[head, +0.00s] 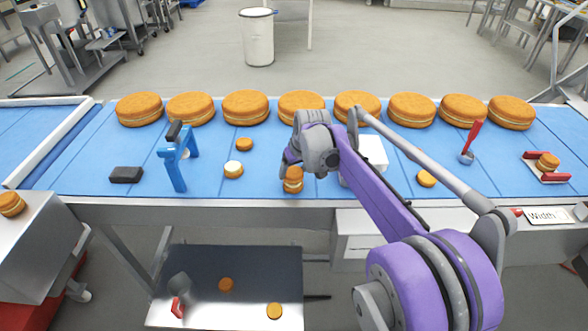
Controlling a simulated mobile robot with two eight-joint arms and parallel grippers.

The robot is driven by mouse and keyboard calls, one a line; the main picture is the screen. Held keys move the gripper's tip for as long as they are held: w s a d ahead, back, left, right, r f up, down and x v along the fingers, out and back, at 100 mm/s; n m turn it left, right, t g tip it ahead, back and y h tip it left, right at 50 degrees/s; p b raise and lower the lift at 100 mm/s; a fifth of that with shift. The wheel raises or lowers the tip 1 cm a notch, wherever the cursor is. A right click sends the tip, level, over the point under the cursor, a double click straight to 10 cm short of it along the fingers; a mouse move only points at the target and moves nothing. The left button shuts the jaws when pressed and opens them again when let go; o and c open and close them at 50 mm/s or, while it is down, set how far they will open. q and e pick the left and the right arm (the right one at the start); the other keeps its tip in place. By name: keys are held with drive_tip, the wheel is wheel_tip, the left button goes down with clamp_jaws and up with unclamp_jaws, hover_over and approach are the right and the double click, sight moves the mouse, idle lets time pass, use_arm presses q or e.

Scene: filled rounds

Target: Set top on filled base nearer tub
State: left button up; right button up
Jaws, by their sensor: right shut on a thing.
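My right gripper (291,158) reaches over the blue belt and is shut on a small orange-brown top (293,172). Directly under that top is a small base (293,187), with a pale line of filling between them; whether they touch I cannot tell. Another small base with white filling (233,171) stands uncovered to the left, apart from the gripper. A white tub (372,153) stands to the right of the gripper, partly hidden behind my right arm. My left gripper is not in view.
Large filled rounds (246,106) line the belt's back. A blue frame (175,165), a dark block (126,174) and plain small rounds (245,144) (426,178) stand on the belt. A red-handled tool (472,138) and a red gauge holding a round (547,176) are at right.

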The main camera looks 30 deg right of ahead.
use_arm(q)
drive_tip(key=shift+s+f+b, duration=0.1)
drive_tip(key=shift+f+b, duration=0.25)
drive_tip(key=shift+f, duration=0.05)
use_arm(e)
drive_tip(key=shift+f, duration=0.65)
drive_tip(key=o, duration=0.8)
drive_tip(key=shift+r+p, duration=2.25)
drive_tip(key=shift+r, duration=1.3)
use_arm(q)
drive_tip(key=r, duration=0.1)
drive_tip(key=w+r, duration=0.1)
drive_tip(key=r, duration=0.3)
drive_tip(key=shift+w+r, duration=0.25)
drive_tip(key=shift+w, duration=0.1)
use_arm(e)
drive_tip(key=shift+s, duration=0.1)
drive_tip(key=shift+n+t, duration=0.4)
drive_tip(key=shift+n, duration=0.1)
drive_tip(key=s+a+f, duration=0.3)
drive_tip(key=s+a, duration=0.2)
drive_tip(key=s, duration=0.4)
drive_tip(key=s+a+f, duration=0.3)
drive_tip(key=s+a, duration=0.3)
drive_tip(key=s, duration=0.3)
drive_tip(key=s+a+f, duration=0.3)
drive_tip(key=s+a, duration=0.2)
drive_tip(key=s, duration=0.4)
drive_tip(key=shift+a+f, duration=0.1)
drive_tip(key=shift+a, duration=0.05)
